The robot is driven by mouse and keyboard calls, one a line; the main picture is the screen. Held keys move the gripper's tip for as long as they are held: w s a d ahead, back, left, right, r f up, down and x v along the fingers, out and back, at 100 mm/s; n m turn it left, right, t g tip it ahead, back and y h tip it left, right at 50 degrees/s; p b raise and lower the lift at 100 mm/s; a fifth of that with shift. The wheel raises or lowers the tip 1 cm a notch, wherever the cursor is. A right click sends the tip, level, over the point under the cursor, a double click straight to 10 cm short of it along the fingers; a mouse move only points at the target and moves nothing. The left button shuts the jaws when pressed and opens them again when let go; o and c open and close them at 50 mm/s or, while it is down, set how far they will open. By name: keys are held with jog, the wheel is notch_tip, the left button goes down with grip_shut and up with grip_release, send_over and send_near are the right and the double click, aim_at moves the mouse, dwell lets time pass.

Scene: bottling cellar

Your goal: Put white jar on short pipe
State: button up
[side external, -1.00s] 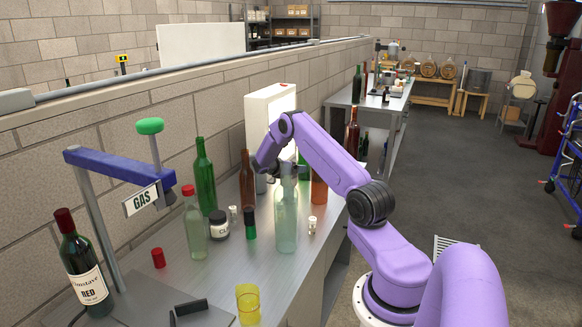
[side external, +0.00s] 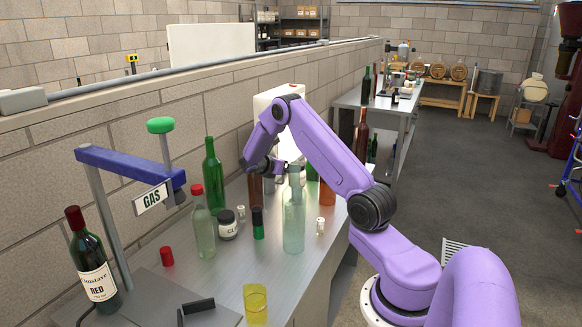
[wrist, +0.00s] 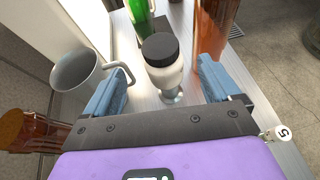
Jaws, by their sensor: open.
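A white jar (wrist: 165,73) with a black lid shows upright in the wrist view, between and slightly beyond the blue fingers of my gripper (wrist: 165,88). My gripper is open, with a gap on both sides of the jar. A short shiny greyish piece (wrist: 172,96) shows under the jar; it may be the short pipe, but I cannot tell for certain. In the side view my gripper (side external: 262,166) is over the bench behind the clear bottle, and the jar between its fingers is hidden. A dark-lidded jar with a white label (side external: 228,228) stands farther forward on the bench.
A grey mug (wrist: 78,70) is left of the fingers, with its handle near the left one. A brown bottle (wrist: 214,35) and a green bottle (wrist: 140,16) stand close by. A clear bottle (side external: 294,222) stands in front. Bare bench (side external: 225,270) shows nearer the camera.

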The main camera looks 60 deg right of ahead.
jog(key=w+a+r+m+t+y, duration=0.1)
jog(key=a+r, duration=0.1)
jog(key=a, duration=0.6)
jog(key=w+a+r+t+y, duration=0.1)
jog(key=a+r, duration=0.1)
jog(key=a, duration=0.6)
jog(key=s+a+r+m+t+y, duration=0.15)
jog(key=s+a, duration=0.25)
jog(key=a, duration=0.5)
jog(key=s+a+r+y, duration=0.1)
jog(key=s+a+y, duration=0.2)
jog(key=a, duration=0.6)
jog(key=s+a+y, duration=0.2)
jog(key=s+a, duration=0.2)
jog(key=s, duration=0.4)
jog(key=s+a+r+g+y, duration=0.1)
jog(key=s+a+y, duration=0.1)
jog(key=s+a, duration=0.3)
jog(key=s+a+m+y, duration=0.1)
jog(key=s+a+y, duration=0.2)
jog(key=s, duration=1)
jog(key=shift+a+r, duration=0.25)
jog(key=shift+a, duration=0.85)
